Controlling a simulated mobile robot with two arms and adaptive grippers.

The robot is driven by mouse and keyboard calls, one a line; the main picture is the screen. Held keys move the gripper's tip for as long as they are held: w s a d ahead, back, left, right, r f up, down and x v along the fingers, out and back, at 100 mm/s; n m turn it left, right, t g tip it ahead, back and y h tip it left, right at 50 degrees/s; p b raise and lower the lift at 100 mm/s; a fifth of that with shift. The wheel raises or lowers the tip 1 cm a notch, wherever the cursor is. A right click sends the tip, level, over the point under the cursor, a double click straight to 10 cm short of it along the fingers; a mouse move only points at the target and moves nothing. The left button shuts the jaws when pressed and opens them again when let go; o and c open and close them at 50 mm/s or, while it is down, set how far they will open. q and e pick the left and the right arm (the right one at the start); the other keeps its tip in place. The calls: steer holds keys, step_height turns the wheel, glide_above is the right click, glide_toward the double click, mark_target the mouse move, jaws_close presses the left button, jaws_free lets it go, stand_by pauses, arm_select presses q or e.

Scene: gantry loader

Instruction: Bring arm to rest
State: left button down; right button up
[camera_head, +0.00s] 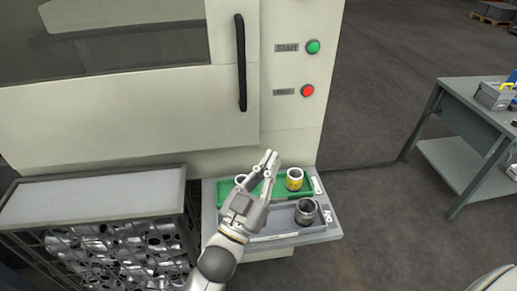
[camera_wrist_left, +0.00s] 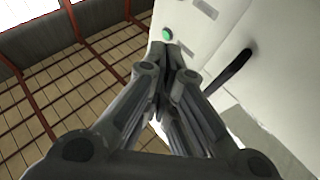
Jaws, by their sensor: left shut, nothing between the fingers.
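My left gripper (camera_head: 269,159) is raised above the small shelf in front of the machine, with its fingers pointing up toward the machine front. Its fingers (camera_wrist_left: 170,48) are closed together with nothing between them, as the left wrist view shows. My left arm comes up from the bottom of the head view. My right gripper is not in view.
The shelf holds a green tray (camera_head: 307,188) with a yellow-banded part (camera_head: 294,179), and a grey tray with a dark metal part (camera_head: 305,211). A machine with a black handle (camera_head: 241,62) stands behind. A wire crate (camera_head: 180,225) is left; a workbench (camera_head: 470,100) is right.

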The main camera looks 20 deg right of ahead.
arm_select(q)
steer(key=a+f+n+g+y, duration=0.2)
steer(key=a+f+n+y, duration=0.6)
steer(key=a+f+y, duration=0.8)
steer(key=s+a+f+g+y, duration=0.1)
steer(key=s+a+f+g, duration=0.35)
steer(key=s+a, duration=0.6)
steer(key=s+a+f+g+y, duration=0.1)
steer(key=s+a+f+g, duration=0.35)
steer(key=s+a, duration=0.6)
step_height(320, 180, down, 26)
steer(key=s+a+g, duration=0.1)
steer(key=a, duration=0.1)
steer(key=s+a+f+g, duration=0.1)
steer(key=s+a+f, duration=0.2)
steer(key=s+f, duration=1.3)
steer(key=shift+s+f, duration=0.3)
steer(key=shift+s, duration=0.05)
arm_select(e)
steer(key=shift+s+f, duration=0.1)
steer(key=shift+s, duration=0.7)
